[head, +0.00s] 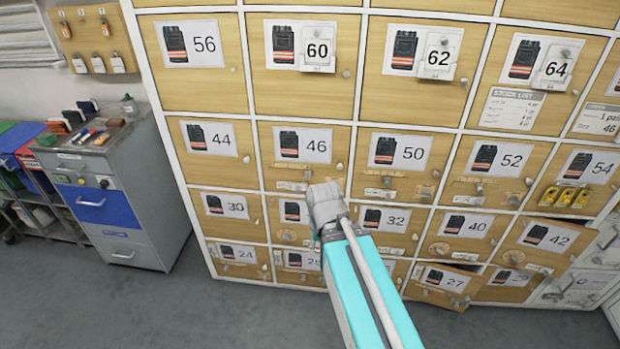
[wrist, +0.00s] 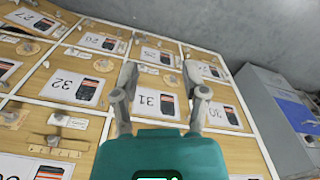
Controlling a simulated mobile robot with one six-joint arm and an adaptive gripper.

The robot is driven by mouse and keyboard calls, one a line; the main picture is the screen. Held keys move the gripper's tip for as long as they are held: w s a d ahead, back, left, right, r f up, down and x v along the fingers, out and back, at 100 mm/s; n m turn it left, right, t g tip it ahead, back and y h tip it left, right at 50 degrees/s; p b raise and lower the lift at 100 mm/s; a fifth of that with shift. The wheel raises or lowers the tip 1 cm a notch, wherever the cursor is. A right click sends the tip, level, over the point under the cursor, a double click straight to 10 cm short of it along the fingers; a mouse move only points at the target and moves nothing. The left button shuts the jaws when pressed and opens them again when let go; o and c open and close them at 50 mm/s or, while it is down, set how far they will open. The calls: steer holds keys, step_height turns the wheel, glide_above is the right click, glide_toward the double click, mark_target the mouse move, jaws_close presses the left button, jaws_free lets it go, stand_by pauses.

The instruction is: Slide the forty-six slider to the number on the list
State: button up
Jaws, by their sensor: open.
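The door marked 46 (head: 335,168) is light wood with a jacket label, near the middle in the head view. A second sheet (head: 597,120) at the right edge seems to read "1 pair 46". My gripper (wrist: 160,78) is open and empty in the wrist view, facing the 31 label (wrist: 157,103). I cannot make out the 46 slider there.
Neighbouring doors carry knobs, dials and latches, and the 50 door (head: 375,172) has a similar slider. The 27 door (head: 435,297) appears ajar at the bottom. Yellow items (head: 566,197) sit on the 54 door. A grey cabinet (head: 110,205) stands left; the floor between is clear.

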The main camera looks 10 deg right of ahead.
steer(key=shift+d, duration=0.3)
steer(key=shift+o, duration=0.7)
steer(key=shift+w+d, duration=0.1)
steer(key=w+d+f+n+t+h+b, duration=0.3)
steer(key=w+d+n+h+b, duration=0.1)
steer(key=w+n+b, duration=0.25)
steer(key=w+d+f+n+t+h+b, duration=0.3)
steer(key=w+d+n+t+b, duration=0.15)
steer(key=w+b, duration=0.2)
steer(key=w+a+n+t+b, duration=0.9)
steer(key=w+n+b, duration=0.2)
steer(key=n, duration=1)
steer(key=shift+a+r+y, duration=0.15)
steer(key=shift+a+y, duration=0.25)
steer(key=shift+w+t, duration=0.15)
steer(key=shift+t, duration=0.1)
